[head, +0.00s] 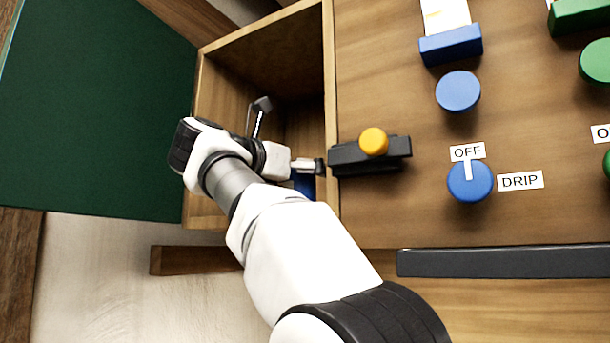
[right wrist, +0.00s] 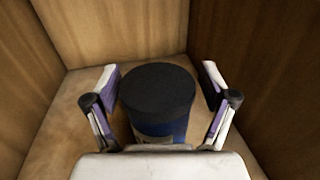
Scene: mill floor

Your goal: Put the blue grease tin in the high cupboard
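The blue grease tin (right wrist: 165,130) has a black lid and stands upright inside the open wooden cupboard (head: 331,90), seemingly on its floor. In the head view only a small blue part of the tin (head: 304,184) shows behind my right gripper (head: 288,136). My right gripper reaches into the cupboard with its fingers spread. In the right wrist view the fingers (right wrist: 159,75) stand either side of the tin, with a gap on each side. The cupboard's green door (head: 95,110) is swung open to the left. My left gripper is not in view.
Right of the cupboard is a wooden panel with a black latch with an orange knob (head: 374,142), a blue round knob (head: 458,91) and a blue dial (head: 470,182) labelled OFF and DRIP. Green controls (head: 580,17) sit at the far right. A dark rail (head: 500,263) runs below.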

